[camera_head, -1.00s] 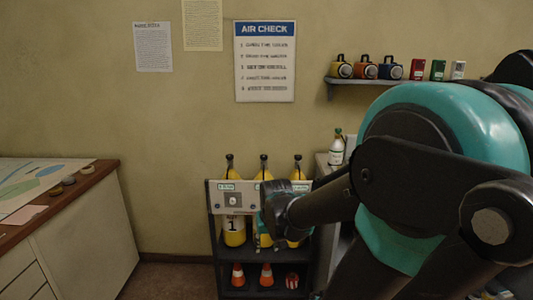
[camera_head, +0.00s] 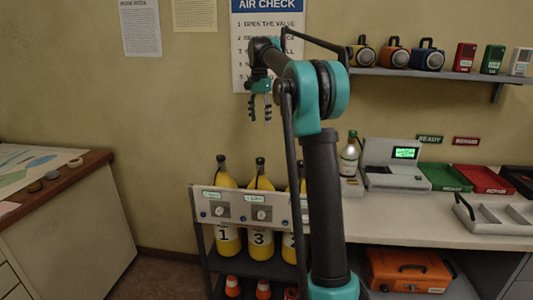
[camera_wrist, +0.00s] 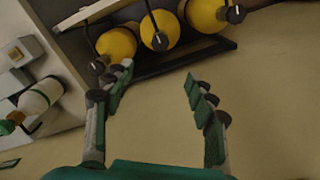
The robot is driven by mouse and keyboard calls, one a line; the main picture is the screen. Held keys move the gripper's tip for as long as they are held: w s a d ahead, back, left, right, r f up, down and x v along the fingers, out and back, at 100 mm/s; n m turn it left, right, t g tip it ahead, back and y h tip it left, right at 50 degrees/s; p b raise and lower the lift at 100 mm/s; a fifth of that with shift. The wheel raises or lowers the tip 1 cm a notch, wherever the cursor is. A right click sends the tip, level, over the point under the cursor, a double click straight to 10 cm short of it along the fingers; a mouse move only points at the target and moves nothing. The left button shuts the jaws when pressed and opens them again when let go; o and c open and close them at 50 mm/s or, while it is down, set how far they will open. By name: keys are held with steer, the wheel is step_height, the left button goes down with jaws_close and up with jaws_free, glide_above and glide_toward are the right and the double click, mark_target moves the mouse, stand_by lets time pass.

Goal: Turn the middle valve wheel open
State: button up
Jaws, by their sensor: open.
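Three yellow air cylinders stand in a row in a dark rack. The middle cylinder (camera_head: 260,241) bears a 3, the left one (camera_head: 227,240) a 1; my arm partly covers the right one. The black middle valve wheel (camera_head: 260,161) tops its cylinder and also shows in the wrist view (camera_wrist: 160,42). My gripper (camera_head: 259,115) hangs above the middle cylinder, fingers pointing down, open and empty. In the wrist view, its spread fingers (camera_wrist: 158,82) are apart from the valves. How far the valve is turned is too small to tell.
A panel with gauges (camera_head: 236,209) fronts the rack. A counter (camera_head: 420,228) to the right holds a white-labelled bottle (camera_head: 349,155), a device and trays. A shelf (camera_head: 440,74) is above it. Another counter (camera_head: 65,205) is left. An AIR CHECK sign (camera_head: 240,60) hangs behind my arm.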

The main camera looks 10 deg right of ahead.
glide_toward(260, 159)
step_height(260, 159, down, 8)
steer(key=shift+w+d+f, duration=0.1)
steer(key=shift+w+f, duration=0.05)
steer(key=shift+f, duration=0.1)
stand_by(0.3)
steer(key=c, duration=1.2)
steer(key=shift+o, duration=0.2)
